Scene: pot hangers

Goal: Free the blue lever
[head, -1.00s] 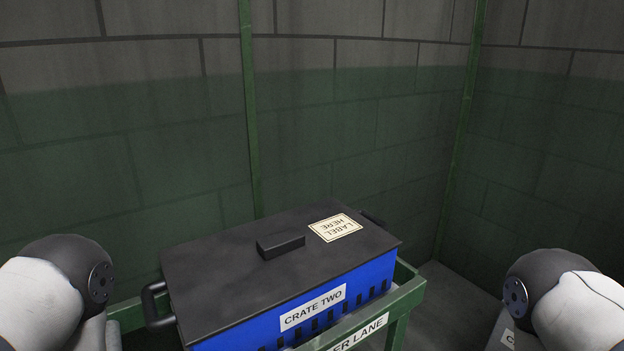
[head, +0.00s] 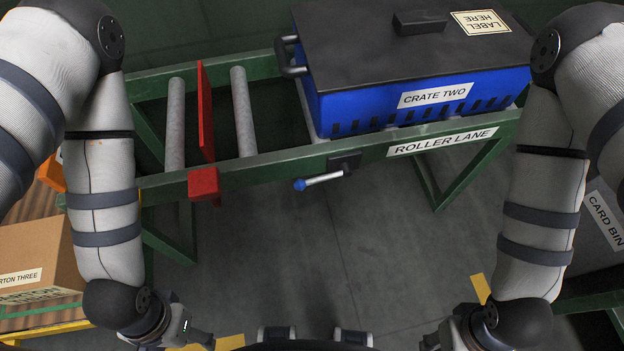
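The blue lever (head: 322,180) is a short silver bar with a blue knob at its left end. It sticks out from a black bracket (head: 344,161) on the front rail of the roller lane (head: 442,141). The bar lies nearly level, with the knob slightly lower, and nothing covers it. My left gripper (head: 202,340) is at the bottom edge, below and left of the lever. My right gripper (head: 430,342) is at the bottom edge, below and right of it. Both are apart from the lever; their fingers are too small and cut off to read.
Blue crate two (head: 385,102) with a black lid stands on the lane behind the lever. A red upright plate (head: 205,110) and red block (head: 204,183) are left, among grey rollers (head: 243,110). Carton three (head: 35,250) is far left, the card bin (head: 600,222) right. Floor below the lever is clear.

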